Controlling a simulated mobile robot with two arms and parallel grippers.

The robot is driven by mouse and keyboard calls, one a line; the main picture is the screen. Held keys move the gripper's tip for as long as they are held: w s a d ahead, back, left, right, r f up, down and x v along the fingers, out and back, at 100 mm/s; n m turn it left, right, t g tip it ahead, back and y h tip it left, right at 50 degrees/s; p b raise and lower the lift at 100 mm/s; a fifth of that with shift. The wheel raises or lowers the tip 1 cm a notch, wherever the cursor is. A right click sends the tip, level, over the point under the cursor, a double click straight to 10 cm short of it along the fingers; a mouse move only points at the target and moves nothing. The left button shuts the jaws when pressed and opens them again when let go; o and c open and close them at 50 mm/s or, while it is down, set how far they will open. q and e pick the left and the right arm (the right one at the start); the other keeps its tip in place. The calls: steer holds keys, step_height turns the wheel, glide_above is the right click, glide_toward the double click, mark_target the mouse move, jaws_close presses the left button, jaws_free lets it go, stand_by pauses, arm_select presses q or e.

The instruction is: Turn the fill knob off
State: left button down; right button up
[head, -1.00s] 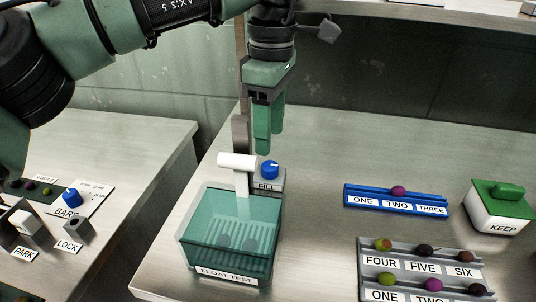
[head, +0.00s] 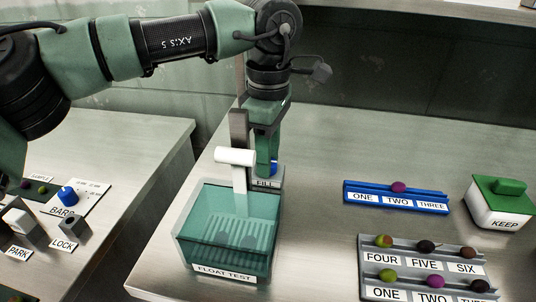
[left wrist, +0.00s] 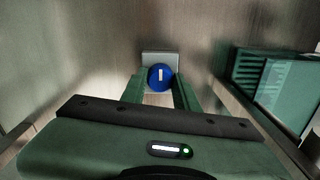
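The fill knob (left wrist: 160,77) is a blue round knob with a white mark, on a grey block labelled FILL (head: 267,184) behind the float test tank (head: 228,262). My left gripper (head: 266,160) points straight down over it and hides most of it in the head view; a little blue shows beside the finger. In the left wrist view my left gripper (left wrist: 160,82) has its fingers apart, one on each side of the knob. I cannot tell whether they touch it. The white mark points up and down in that view. My right gripper is out of view.
A white spout (head: 236,158) stands close left of the knob, over the teal tank. A blue rack (head: 397,206), a grey rack (head: 372,270) with several balls and a green-lidded KEEP box (head: 500,208) are to the right. A side counter with a BARB knob (head: 68,196) is left.

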arm_select(q)
steer(key=shift+n, duration=0.3)
steer(key=n, duration=0.3)
steer(key=shift+n, duration=0.3)
steer(key=n, duration=0.2)
steer(key=shift+n, duration=0.4)
steer(key=n, duration=0.2)
steer(key=shift+n, duration=0.3)
steer(key=n, duration=0.3)
steer(key=shift+n+h, duration=0.3)
steer(key=n+b, duration=0.1)
steer(key=n, duration=0.2)
steer(key=shift+n, duration=0.8)
steer(key=shift+r, duration=0.1)
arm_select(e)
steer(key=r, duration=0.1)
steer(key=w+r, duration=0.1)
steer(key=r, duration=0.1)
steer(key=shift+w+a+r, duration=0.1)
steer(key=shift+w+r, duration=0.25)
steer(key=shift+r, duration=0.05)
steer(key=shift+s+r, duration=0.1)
